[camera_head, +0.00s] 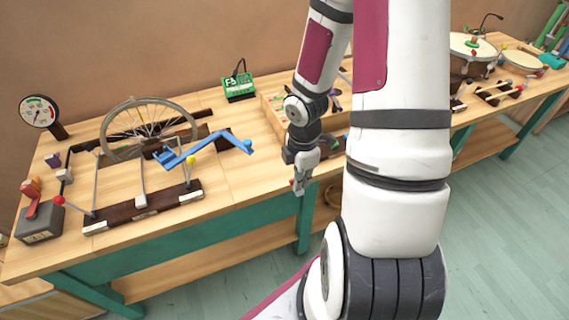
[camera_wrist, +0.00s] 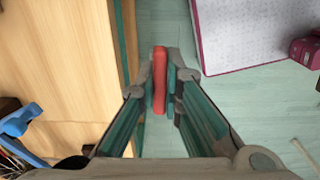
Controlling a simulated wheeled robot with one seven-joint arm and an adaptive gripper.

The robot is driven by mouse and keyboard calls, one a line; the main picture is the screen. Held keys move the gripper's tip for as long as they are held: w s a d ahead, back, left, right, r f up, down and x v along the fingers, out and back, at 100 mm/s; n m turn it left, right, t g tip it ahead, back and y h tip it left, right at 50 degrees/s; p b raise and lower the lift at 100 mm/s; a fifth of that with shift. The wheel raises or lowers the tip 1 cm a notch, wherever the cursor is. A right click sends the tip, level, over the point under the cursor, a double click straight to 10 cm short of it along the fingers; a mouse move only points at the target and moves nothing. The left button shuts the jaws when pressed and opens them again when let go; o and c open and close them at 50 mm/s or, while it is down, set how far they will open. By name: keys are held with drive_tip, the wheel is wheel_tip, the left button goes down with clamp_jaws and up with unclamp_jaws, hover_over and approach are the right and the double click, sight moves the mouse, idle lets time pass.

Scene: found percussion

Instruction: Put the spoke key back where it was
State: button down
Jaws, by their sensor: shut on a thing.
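My gripper (camera_head: 300,186) is shut on a slim red piece that looks like the spoke key (camera_wrist: 160,80). The wrist view shows it upright in the picture between the two fingertips (camera_wrist: 160,92), its far end reaching past them. In that view it is over the green floor, just right of the bench edge. In the head view my gripper hangs at the bench's front edge, and only a little red shows there. A bicycle wheel (camera_head: 150,110) stands in a dark wooden frame on the bench, left of my gripper.
A blue crank (camera_head: 205,145) sits over the wheel's frame; a dial gauge (camera_head: 40,112) stands far left. A green box (camera_head: 238,87) and a wooden tray (camera_head: 272,112) lie at the back, the tray partly behind my arm. Drums (camera_head: 472,45) stand right. Bare bench top (camera_head: 235,185) lies left of my gripper.

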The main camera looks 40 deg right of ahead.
drive_tip(key=shift+s+p, duration=0.25)
drive_tip(key=shift+p, duration=0.35)
drive_tip(key=shift+w, duration=0.15)
drive_tip(key=w+d, duration=0.1)
drive_tip(key=w, duration=0.4)
drive_tip(key=w+d+f, duration=0.1)
drive_tip(key=w+d, duration=0.1)
drive_tip(key=w, duration=0.3)
drive_tip(key=w+d, duration=0.1)
drive_tip(key=w, duration=0.4)
drive_tip(key=shift+d+f, duration=0.25)
drive_tip(key=shift+f, duration=0.1)
drive_tip(key=shift+w+f+p, duration=0.1)
drive_tip(key=shift+f+p, duration=0.3)
drive_tip(key=shift+f, duration=1.35)
drive_tip(key=c, duration=2.1)
unclamp_jaws()
drive_tip(key=shift+f, duration=0.15)
drive_tip(key=o, duration=0.4)
